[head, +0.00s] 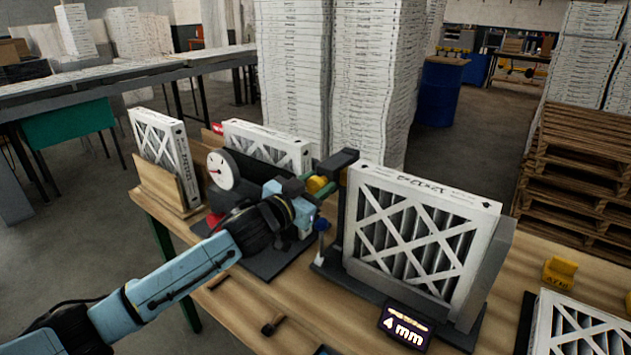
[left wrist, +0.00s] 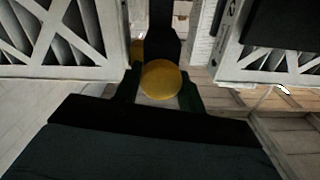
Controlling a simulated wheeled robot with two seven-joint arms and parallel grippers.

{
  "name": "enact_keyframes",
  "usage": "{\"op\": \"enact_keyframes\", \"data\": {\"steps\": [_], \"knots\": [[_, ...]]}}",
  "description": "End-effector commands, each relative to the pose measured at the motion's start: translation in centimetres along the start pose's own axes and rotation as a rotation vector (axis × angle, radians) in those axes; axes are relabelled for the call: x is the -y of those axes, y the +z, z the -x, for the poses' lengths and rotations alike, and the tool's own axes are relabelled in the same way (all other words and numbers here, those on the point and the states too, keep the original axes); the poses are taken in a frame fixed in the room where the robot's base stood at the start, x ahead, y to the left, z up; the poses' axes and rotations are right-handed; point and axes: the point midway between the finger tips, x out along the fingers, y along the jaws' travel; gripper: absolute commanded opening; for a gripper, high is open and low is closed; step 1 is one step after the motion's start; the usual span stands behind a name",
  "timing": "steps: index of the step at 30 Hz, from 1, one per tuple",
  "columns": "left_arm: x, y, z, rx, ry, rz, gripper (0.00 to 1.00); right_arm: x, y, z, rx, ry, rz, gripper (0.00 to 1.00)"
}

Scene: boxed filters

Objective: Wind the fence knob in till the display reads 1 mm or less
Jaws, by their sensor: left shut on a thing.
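The yellow fence knob (head: 316,184) sits at the end of a dark arm beside the fixture that holds a boxed filter (head: 415,235). My left gripper (head: 323,190) reaches in from the left and is shut on the knob. In the left wrist view the round yellow knob (left wrist: 160,78) lies between the two dark green fingers. The display (head: 405,327) at the fixture's front reads 4 mm. The fingers partly hide the knob in the head view. My right gripper is not in view.
A round dial gauge (head: 223,169) stands left of the gripper. More boxed filters stand at the bench's back left (head: 165,150) and behind the gauge (head: 268,146). A yellow block (head: 560,271) is at the right. A small dark-handled tool (head: 272,325) lies on the bench front.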

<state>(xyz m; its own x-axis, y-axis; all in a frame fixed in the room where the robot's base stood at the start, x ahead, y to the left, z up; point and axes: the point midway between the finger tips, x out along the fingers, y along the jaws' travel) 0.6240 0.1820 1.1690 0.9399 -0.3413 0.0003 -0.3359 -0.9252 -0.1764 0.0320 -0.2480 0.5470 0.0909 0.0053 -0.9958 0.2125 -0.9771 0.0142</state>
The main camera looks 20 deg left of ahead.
Motion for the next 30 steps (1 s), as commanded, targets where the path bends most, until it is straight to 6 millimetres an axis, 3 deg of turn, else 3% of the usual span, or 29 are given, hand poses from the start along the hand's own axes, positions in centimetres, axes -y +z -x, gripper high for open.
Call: {"op": "enact_keyframes", "data": {"steps": [18, 30], "knots": [[-0.2, -0.1, 0.0, 0.001, 0.000, -0.566, 0.17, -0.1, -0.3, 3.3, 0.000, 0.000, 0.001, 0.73], [-0.3, 0.1, 0.0, 0.000, 0.000, -0.807, 0.17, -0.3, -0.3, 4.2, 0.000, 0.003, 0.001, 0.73]]}}
